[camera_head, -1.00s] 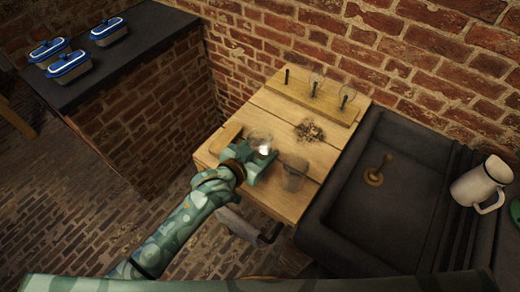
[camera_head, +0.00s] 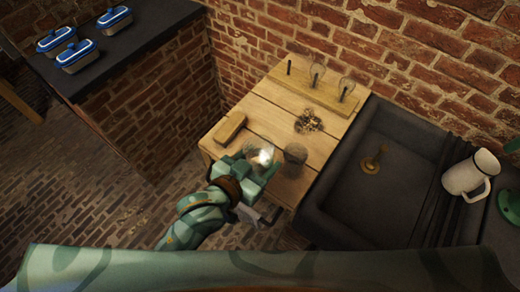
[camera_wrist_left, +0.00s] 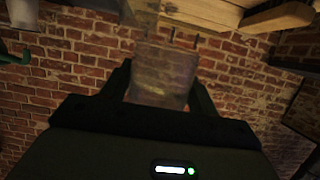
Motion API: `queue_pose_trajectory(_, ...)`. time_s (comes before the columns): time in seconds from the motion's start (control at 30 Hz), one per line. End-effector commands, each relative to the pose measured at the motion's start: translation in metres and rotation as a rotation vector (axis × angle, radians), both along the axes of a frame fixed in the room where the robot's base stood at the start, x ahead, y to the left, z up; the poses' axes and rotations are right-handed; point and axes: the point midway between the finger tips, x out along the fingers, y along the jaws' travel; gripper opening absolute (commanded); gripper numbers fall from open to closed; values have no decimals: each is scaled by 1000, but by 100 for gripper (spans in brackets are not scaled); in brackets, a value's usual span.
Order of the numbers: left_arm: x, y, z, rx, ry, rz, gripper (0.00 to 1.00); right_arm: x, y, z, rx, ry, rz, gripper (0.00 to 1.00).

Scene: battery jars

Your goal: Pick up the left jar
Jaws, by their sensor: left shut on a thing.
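The left jar (camera_head: 264,157) is clear glass with a bright glint on it. My left gripper (camera_head: 257,172) is shut around it near the front of the wooden table (camera_head: 225,153). In the left wrist view the jar (camera_wrist_left: 165,75) sits between the two fingers, see-through and brownish. The gripper hides part of it in the head view, and I cannot tell how high it is above the tabletop. A second, darker jar (camera_head: 295,156) stands just to its right, apart from the gripper. My right gripper is out of view.
A wooden block (camera_head: 230,127) lies left on the table, a small dark pile (camera_head: 308,121) farther back. A rack (camera_head: 304,88) with rods and glass bulbs stands along the wall. Right is a dark sink (camera_head: 375,190) with a white mug (camera_head: 470,173). Blue-lidded boxes (camera_head: 78,56) sit on the left counter.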

Motion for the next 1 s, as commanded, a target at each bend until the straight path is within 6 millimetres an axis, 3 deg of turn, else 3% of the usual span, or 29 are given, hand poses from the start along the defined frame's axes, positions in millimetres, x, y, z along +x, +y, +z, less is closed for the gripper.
queue_pose_trajectory(0.4, -18, 1, 8, -1, -1, 0, 29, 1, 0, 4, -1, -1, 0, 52)
queue_pose_trajectory(1.0, -19, 1, 9, -1, -2, 0, 29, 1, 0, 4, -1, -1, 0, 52)
